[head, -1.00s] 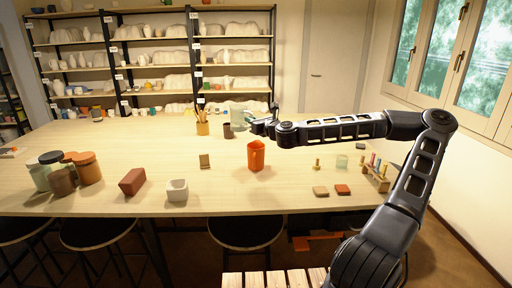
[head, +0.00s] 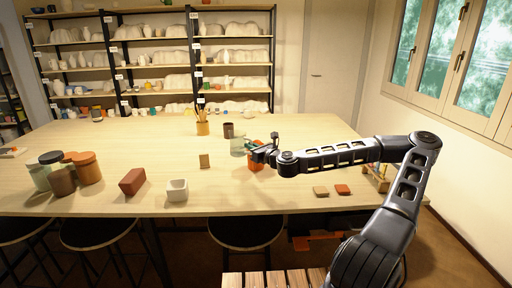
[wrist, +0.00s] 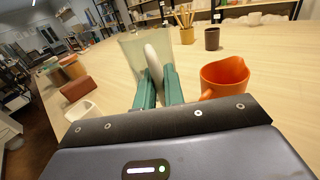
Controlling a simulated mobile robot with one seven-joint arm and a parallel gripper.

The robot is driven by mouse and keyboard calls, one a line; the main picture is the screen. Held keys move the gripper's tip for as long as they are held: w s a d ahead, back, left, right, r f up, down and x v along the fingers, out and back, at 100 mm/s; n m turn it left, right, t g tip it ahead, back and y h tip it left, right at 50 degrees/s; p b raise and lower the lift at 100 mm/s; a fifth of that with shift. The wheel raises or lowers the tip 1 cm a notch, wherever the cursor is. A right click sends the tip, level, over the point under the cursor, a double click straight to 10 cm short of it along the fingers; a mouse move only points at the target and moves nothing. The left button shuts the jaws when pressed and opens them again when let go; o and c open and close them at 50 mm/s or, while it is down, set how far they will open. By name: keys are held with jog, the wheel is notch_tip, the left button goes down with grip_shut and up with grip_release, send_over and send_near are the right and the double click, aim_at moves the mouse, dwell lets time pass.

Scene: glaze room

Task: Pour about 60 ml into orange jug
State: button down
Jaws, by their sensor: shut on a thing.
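The orange jug (head: 257,165) stands on the table in the head view, its upper part partly covered by my gripper. In the wrist view the orange jug (wrist: 226,77) stands upright and open-topped, right of my fingers. My gripper (head: 262,151) is shut on the handle of a pale, see-through jug (head: 237,146). In the wrist view my green fingers (wrist: 158,85) clasp the pale handle, and the see-through jug (wrist: 132,52) is beyond them. It looks near upright, to the left of the orange jug. I cannot tell how much is in it.
A dark cup (head: 228,131) and an orange pot of brushes (head: 202,128) stand behind. A tan block (head: 204,161), a white square pot (head: 177,190) and a red-brown block (head: 132,182) are left. Flat tiles (head: 342,189) lie right. The front middle is clear.

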notch_tip(320, 180, down, 9)
jog(key=shift+f, duration=0.2)
jog(key=shift+d+r, duration=0.1)
jog(key=w+d+r+m+g, duration=0.2)
jog(key=r+m, duration=0.5)
jog(key=m, duration=0.4)
jog(key=shift+w+d+g+p, duration=0.45)
jog(key=shift+w+d, duration=0.2)
jog(key=shift+w, duration=0.35)
jog(key=shift+w+d+r+m+y+p, duration=0.15)
jog(key=shift+r+m+y+p, duration=0.25)
jog(key=shift+m, duration=0.4)
dwell(0.3)
jog(key=shift+w+d+r+m+p, duration=0.25)
jog(key=shift+w+d+m+p, duration=0.3)
jog(key=shift+m+p, duration=0.35)
dwell(1.9)
